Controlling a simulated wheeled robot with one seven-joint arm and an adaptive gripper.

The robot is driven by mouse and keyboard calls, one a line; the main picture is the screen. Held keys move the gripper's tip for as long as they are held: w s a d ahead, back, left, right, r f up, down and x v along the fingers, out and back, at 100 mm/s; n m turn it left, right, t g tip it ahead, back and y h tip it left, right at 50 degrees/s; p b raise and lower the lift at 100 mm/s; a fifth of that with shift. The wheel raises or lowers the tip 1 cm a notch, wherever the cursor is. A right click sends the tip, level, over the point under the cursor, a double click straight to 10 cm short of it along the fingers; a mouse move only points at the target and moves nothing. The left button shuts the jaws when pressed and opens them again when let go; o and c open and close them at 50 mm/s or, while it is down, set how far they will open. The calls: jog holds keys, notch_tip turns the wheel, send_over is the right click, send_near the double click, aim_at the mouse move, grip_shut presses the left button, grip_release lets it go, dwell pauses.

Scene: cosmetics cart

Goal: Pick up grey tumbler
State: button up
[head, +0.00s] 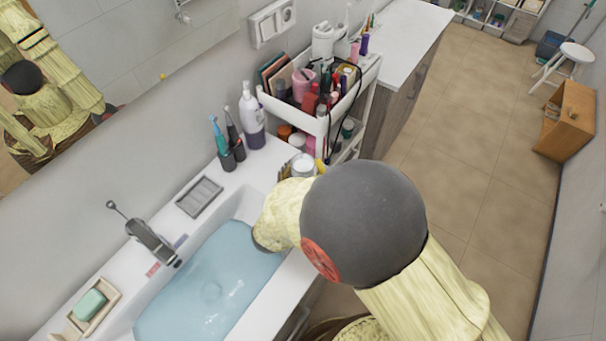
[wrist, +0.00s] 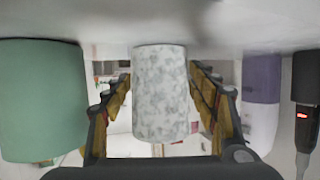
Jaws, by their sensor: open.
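The grey tumbler is a mottled grey-and-white cylinder (wrist: 160,95) in the wrist view, which looks upside down. It stands between the two fingers of my gripper (wrist: 160,78), which are open, one on each side, with visible gaps. In the head view, the pale round top of a cup (head: 303,164), seemingly this tumbler, shows beside the cart. There my wrist hides most of the gripper, and only bits of its yellow fingers show. I cannot tell from the head view which surface the tumbler stands on.
In the wrist view, a green cylinder (wrist: 42,100) is close on the left; a purple-and-white container (wrist: 261,100) and a dark object (wrist: 305,95) are on the right. A crowded white cart (head: 318,123), a pump bottle (head: 251,120) and the filled basin (head: 210,285) are nearby.

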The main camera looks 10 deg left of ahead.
jog(key=shift+c, duration=0.3)
jog(key=c, duration=1.1)
jog(key=shift+c, duration=0.2)
